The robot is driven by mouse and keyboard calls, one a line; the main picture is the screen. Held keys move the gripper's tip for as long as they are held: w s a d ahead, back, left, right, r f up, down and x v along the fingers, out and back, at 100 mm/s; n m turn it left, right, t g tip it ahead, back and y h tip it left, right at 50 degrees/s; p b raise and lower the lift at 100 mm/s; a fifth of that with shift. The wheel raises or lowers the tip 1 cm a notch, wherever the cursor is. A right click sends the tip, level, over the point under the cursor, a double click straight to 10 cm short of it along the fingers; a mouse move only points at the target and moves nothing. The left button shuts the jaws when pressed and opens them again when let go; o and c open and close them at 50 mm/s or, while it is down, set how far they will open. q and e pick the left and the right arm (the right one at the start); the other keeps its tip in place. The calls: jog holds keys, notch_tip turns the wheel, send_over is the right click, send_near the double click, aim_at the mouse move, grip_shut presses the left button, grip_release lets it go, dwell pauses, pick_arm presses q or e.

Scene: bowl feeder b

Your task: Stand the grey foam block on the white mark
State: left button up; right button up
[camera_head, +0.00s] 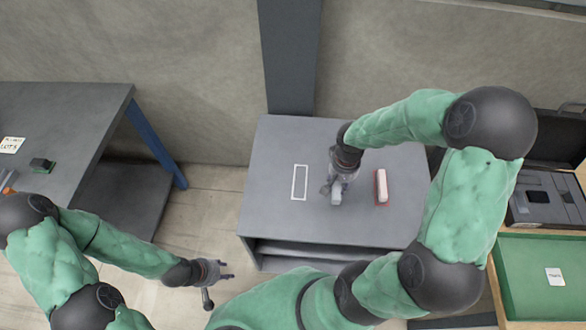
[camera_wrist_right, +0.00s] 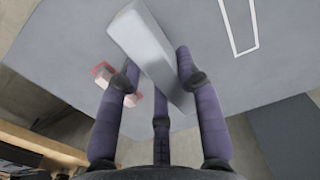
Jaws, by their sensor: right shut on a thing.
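The grey foam block (camera_wrist_right: 150,50) is a long pale grey bar between the fingers of my right gripper (camera_wrist_right: 158,70), which is shut on it. In the head view the block (camera_head: 337,197) shows as a small pale end under the right gripper (camera_head: 338,186), over the grey table; I cannot tell whether it touches the top. The white mark (camera_head: 300,182) is an empty upright rectangle outline on the table, left of the block. It also shows at the top right of the wrist view (camera_wrist_right: 240,30). My left gripper (camera_head: 218,272) is open and empty, off the table's lower left.
A pale pink block on a red base (camera_head: 381,187) stands right of my right gripper. The grey table (camera_head: 270,215) is clear around the mark. A dark workbench (camera_head: 60,110) is at left; a green tray (camera_head: 520,275) and black case (camera_head: 540,200) are at right.

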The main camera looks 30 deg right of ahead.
jog(key=w+a+f+b, duration=0.3)
jog(key=w+a+f, duration=0.1)
jog(key=w, duration=0.5)
jog(key=b, duration=0.2)
send_over(302, 182)
jog(key=f, duration=0.5)
jog(key=shift+s+d, duration=0.15)
jog(key=shift+s, duration=0.15)
jog(key=shift+w+f, duration=0.25)
jog(key=shift+f, duration=0.15)
jog(key=f+b, duration=0.1)
jog(key=f, duration=0.2)
jog(key=shift+w+f, duration=0.2)
jog(key=shift+f+b, duration=0.15)
jog(key=shift+b, duration=0.25)
jog(key=o, duration=0.9)
jog(key=shift+o, duration=0.2)
